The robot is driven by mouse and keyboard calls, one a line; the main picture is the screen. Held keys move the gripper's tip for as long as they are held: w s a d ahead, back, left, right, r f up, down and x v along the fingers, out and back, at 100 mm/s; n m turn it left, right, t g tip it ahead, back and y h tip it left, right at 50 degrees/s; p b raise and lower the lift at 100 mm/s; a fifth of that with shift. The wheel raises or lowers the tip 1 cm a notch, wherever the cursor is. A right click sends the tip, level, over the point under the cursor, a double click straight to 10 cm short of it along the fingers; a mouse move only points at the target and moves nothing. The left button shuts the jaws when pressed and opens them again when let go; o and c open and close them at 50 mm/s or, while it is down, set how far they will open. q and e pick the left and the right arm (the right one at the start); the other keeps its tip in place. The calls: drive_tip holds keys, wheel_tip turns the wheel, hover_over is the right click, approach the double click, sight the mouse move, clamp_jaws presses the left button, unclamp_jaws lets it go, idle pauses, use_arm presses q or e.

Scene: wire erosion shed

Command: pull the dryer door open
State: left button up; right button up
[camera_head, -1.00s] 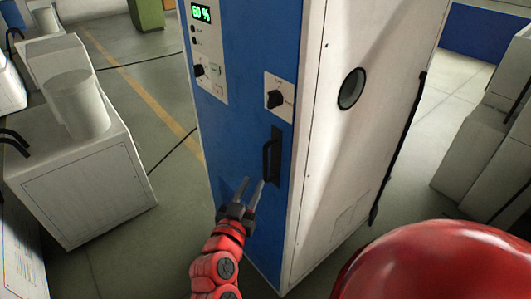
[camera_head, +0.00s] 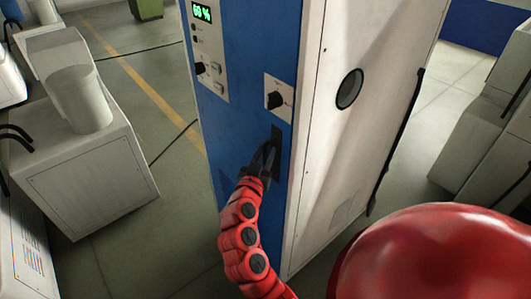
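The dryer door (camera_head: 238,119) is the blue front of a tall cabinet in the middle of the head view. It sits flush with the cabinet, with no gap that I can see. Its black upright handle (camera_head: 275,140) is near the door's right edge, below a dark knob. My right gripper (camera_head: 264,155), on a red arm from the bottom, is at the handle, its dark fingers overlapping the handle's lower part. Dark fingers against dark handle hide whether they are closed on it. My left gripper is not in view.
The cabinet's white side panel (camera_head: 324,190) has a round dark port (camera_head: 349,88). A grey machine box (camera_head: 85,165) with a cylinder (camera_head: 78,98) on top stands at left. Grey boxes (camera_head: 470,130) stand at right. Open floor lies between the left box and the cabinet.

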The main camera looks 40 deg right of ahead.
clamp_jaws()
idle(1.3)
